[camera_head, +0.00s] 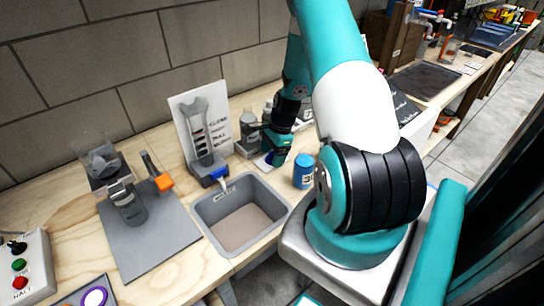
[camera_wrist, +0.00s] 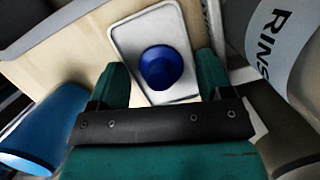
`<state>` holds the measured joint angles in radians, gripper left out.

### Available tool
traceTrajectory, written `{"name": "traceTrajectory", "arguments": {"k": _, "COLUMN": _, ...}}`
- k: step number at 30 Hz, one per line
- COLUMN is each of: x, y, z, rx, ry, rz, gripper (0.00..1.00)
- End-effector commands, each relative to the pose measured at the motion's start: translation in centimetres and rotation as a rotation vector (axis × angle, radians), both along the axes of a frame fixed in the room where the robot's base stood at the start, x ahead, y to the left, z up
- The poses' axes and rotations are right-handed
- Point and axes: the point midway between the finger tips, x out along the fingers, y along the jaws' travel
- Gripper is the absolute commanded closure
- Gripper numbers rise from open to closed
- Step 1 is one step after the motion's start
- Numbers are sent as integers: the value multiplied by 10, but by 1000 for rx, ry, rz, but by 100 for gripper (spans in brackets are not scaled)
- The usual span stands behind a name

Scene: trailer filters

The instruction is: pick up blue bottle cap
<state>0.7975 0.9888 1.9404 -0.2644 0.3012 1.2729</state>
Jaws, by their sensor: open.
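The blue bottle cap (camera_wrist: 161,67) sits on a small pale tray (camera_wrist: 184,92) in the wrist view. It lies ahead of my gripper (camera_wrist: 160,80), between the lines of the two teal fingers. The fingers are apart with nothing held between them. In the head view my gripper (camera_head: 273,154) points down at the bench behind the grey basin. There the cap is too small and too hidden by the gripper to make out clearly.
A blue bottle (camera_head: 303,170) stands right of my gripper and shows at left in the wrist view (camera_wrist: 38,125). A grey bottle (camera_head: 249,134) stands close on the other side. A grey basin (camera_head: 240,208) is in front. A tool board (camera_head: 196,125) stands behind left.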

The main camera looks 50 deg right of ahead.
Motion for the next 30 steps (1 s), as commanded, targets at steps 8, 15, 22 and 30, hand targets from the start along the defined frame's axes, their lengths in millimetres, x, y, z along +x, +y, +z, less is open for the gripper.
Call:
{"name": "traceTrajectory", "arguments": {"k": 8, "x": 0, "y": 0, "z": 0, "rx": 0, "ry": -1, "rz": 0, "gripper": 50}}
{"name": "traceTrajectory", "arguments": {"k": 15, "x": 0, "y": 0, "z": 0, "rx": 0, "ry": 0, "rz": 0, "gripper": 75}}
{"name": "traceTrajectory", "arguments": {"k": 22, "x": 0, "y": 0, "z": 1, "rx": 0, "ry": -1, "rz": 0, "gripper": 75}}
{"name": "traceTrajectory", "arguments": {"k": 30, "x": 1, "y": -1, "z": 25, "rx": -3, "ry": -3, "rz": 0, "gripper": 75}}
